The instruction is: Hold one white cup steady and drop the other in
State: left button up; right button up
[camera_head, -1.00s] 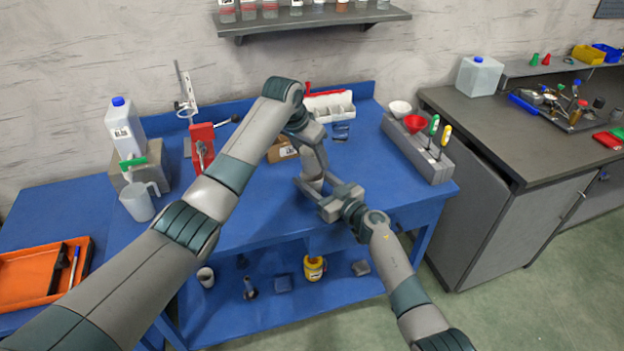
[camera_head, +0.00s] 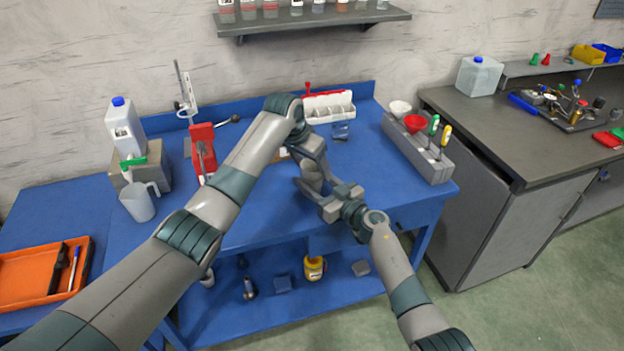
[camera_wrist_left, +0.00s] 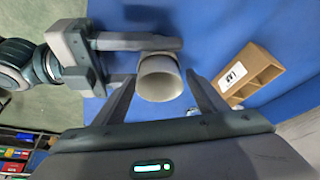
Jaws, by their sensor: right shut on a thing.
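A white cup (camera_wrist_left: 160,80) is in the left wrist view, its round opening facing the camera. My right gripper (camera_wrist_left: 130,62) comes in from the left there and is shut on this cup. My left gripper (camera_wrist_left: 162,88) is open, its two fingers spread on either side of the cup with gaps to both. In the head view the cup (camera_head: 311,176) is partly covered by my grippers above the bench's front part. My right gripper (camera_head: 312,190) and left gripper (camera_head: 318,162) are close together there. I cannot make out a second cup separately.
A brown box (camera_wrist_left: 250,75) lies on the blue bench (camera_head: 390,190) near my left gripper. A red press (camera_head: 201,150), a jug (camera_head: 138,200) and a white tray (camera_head: 330,106) stand around. A grey rack (camera_head: 420,150) with funnels is at the right. The bench right of the grippers is clear.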

pick_arm(q)
jog(key=shift+r, duration=0.1)
dwell(0.3)
jog(key=v, duration=1.1)
jog(key=shift+a+r, duration=0.15)
jog(key=shift+r, duration=0.15)
jog(key=shift+s, duration=0.1)
pick_arm(e)
jog(key=o, duration=1.1)
jog(key=shift+s+d, duration=0.1)
jog(key=shift+d, duration=0.05)
jog(key=v, duration=1.1)
jog(key=shift+s+d, duration=0.2)
jog(key=shift+s, duration=0.05)
jog(key=shift+f, duration=0.1)
